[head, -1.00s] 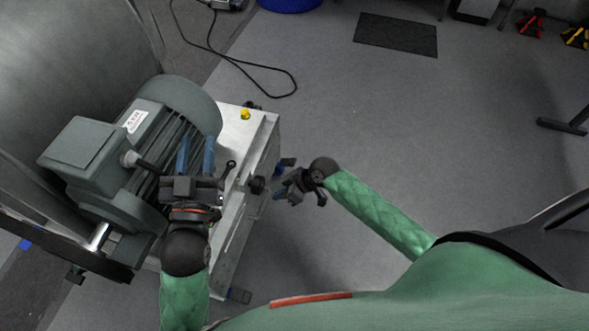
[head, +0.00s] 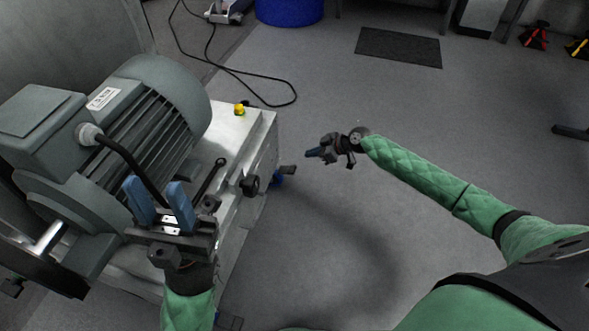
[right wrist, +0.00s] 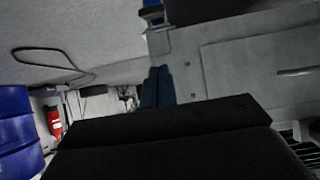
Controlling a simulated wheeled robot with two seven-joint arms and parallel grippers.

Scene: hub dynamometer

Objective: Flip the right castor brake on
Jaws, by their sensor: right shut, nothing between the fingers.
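A castor (head: 278,179) with a blue wheel shows at the right side of the machine cart (head: 262,125), low near the floor. A dark brake pedal (head: 288,169) sticks out from it to the right. My right gripper (head: 310,153) is a little to the right of the pedal, apart from it, shut and empty. In the right wrist view its blue fingers (right wrist: 157,88) lie together, and a blue and dark castor part (right wrist: 152,14) shows at the top, cut by the edge. My left gripper (head: 156,192) is open and empty in front of the motor.
The grey motor (head: 150,115) stands on the cart. A yellow button (head: 239,109), a wrench (head: 207,180) and a black knob (head: 250,185) are on the cart. A cable (head: 240,75) lies on the floor behind. The floor right of the cart is clear.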

